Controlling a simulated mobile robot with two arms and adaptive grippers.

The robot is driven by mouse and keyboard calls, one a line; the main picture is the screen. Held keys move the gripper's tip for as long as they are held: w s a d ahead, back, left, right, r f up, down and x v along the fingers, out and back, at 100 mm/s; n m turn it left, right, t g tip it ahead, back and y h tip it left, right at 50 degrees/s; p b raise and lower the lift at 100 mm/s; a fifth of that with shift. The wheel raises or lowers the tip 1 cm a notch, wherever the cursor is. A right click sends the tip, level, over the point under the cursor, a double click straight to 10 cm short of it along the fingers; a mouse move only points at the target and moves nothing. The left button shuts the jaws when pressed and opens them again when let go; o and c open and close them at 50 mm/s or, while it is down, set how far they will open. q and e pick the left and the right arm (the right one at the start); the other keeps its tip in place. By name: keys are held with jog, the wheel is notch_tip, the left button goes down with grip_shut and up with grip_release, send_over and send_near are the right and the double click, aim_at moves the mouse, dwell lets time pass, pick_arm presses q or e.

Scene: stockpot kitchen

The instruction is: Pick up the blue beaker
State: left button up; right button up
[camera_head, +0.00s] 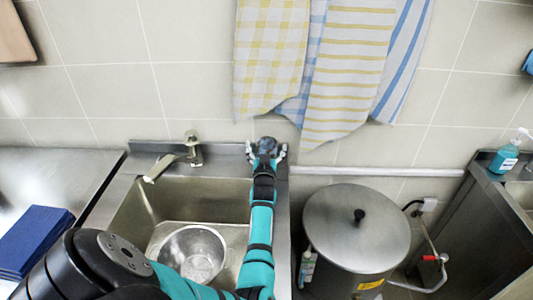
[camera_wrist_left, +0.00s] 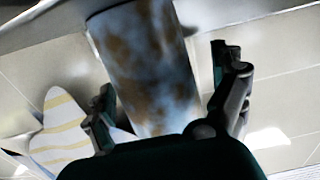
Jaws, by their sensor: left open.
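My left gripper (camera_head: 267,152) is at the back rim of the sink, by the tiled wall, with its fingers spread. In the left wrist view, the left gripper (camera_wrist_left: 166,78) is open, with one finger on each side of a cylinder. This cylinder, which appears to be the beaker (camera_wrist_left: 148,62), is pale blue with brown blotches. A gap shows between it and the right finger; contact on the left is unclear. In the head view a small dark round shape between the fingers may be the beaker, but I cannot tell. My right gripper is not in view.
The sink (camera_head: 128,215) holds a metal bowl (camera_head: 193,252), with a faucet (camera_head: 193,148) at its back left. Cloths (camera_head: 345,70) hang on the wall above. A lidded stockpot (camera_head: 357,232) stands right of the sink. A blue folded stack (camera_head: 35,238) lies on the left counter.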

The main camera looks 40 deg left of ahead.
pick_arm(q)
jog(key=shift+s+d+r, duration=0.25)
jog(key=shift+d+r, duration=0.1)
jog(key=shift+c, duration=0.6)
jog(key=shift+s+d+r, duration=0.15)
jog(key=shift+d+r, duration=0.05)
jog(key=shift+c, duration=1.1)
jog(key=shift+w+a+f, duration=0.2)
jog(key=shift+f, duration=0.1)
jog(key=c, duration=0.7)
jog(key=shift+c, duration=1)
jog(key=shift+s+d, duration=0.1)
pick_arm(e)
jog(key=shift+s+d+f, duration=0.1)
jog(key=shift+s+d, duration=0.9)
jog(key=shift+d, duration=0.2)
